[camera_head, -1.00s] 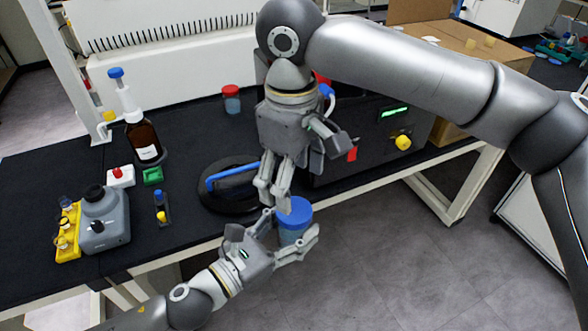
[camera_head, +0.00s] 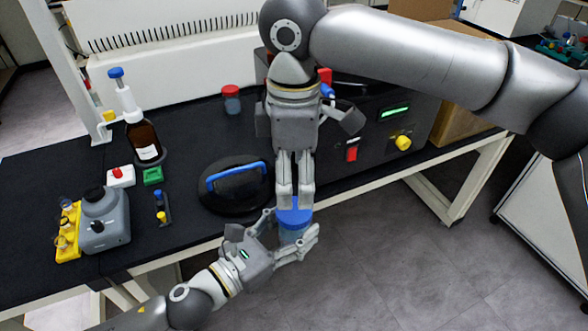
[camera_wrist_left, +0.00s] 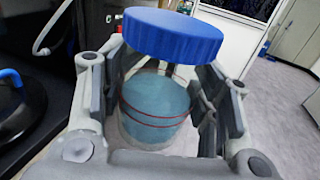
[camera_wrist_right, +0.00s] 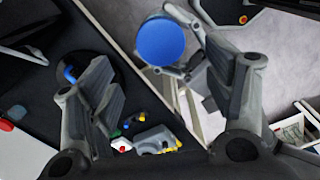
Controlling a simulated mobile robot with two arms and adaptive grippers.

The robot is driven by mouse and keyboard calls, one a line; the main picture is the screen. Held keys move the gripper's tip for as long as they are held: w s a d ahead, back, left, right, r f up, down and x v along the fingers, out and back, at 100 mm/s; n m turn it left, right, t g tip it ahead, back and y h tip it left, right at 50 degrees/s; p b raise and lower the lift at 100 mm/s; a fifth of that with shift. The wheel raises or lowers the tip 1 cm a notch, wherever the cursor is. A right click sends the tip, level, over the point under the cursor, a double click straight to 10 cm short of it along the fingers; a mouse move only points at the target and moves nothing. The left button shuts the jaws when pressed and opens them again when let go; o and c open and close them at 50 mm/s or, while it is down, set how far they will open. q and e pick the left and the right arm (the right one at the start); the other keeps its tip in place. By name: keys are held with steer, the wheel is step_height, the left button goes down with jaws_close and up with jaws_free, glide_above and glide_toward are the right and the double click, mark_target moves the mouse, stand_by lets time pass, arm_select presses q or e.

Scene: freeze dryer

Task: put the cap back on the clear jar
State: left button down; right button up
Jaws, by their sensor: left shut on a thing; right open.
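The clear jar (camera_head: 293,237) holds bluish contents and is upright in my left gripper (camera_head: 291,229), in front of the bench edge. Its fingers are shut around the jar's sides, and the left wrist view shows the jar (camera_wrist_left: 154,108) between them. The blue cap (camera_head: 295,216) is over the jar's mouth; it also shows in the left wrist view (camera_wrist_left: 172,35). I cannot tell whether it is seated or threaded. My right gripper (camera_head: 295,203) is open and points down just above the cap. In the right wrist view the cap (camera_wrist_right: 161,41) lies beyond the open fingers.
The black bench (camera_head: 185,222) carries a round black lid with a blue handle (camera_head: 237,180), a red-capped jar (camera_head: 231,99), a brown bottle (camera_head: 143,140) and a grey device (camera_head: 103,220). The freeze dryer (camera_head: 372,135) stands behind my right arm. Floor lies open right of the jar.

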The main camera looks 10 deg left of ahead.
mark_target(295, 209)
step_height(295, 209, down, 8)
steer(key=shift+r, duration=0.25)
steer(key=shift+c, duration=0.2)
steer(key=c, duration=1)
steer(key=o, duration=1.2)
step_height(295, 209, up, 12)
